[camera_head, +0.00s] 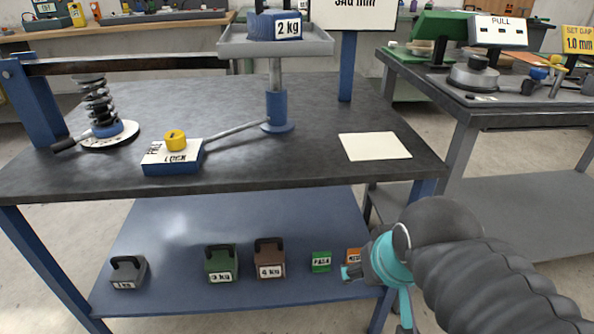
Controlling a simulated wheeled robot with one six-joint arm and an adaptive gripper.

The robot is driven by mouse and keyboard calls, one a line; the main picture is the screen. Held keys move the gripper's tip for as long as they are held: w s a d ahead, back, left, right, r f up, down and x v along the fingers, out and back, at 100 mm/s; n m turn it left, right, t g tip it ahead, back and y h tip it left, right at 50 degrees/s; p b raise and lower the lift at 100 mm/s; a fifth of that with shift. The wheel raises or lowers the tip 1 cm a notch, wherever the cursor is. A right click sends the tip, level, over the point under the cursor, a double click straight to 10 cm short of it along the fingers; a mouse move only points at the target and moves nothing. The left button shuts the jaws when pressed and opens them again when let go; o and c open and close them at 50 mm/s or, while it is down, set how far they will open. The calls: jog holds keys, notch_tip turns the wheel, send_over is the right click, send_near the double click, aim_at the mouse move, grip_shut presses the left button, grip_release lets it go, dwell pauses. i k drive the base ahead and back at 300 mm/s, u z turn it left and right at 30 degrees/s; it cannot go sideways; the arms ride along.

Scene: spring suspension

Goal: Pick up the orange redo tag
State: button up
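The orange tag (353,254) stands on the lower shelf of the near workbench, at the right end of a row. Its lettering is small and its right and lower parts are hidden behind my gripper. My gripper (352,272) is just in front of and below the tag in the picture, with a dark fingertip pointing left. I cannot tell whether it touches the tag. The fingers are mostly hidden by the teal wrist, so their opening does not show.
A green tag (321,261) stands just left of the orange one. Brown (270,259), green (222,263) and grey (128,272) weights stand further left on the blue shelf (190,225). The benchtop (330,105) overhangs the shelf. A table leg (384,308) is close to my gripper.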

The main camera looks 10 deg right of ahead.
aim_at(354, 256)
jog(key=z, duration=0.05)
jog(key=k, duration=0.5)
jog(key=z, duration=0.65)
jog(key=i, duration=0.75)
jog(key=u, duration=0.7)
jog(key=i, duration=0.5)
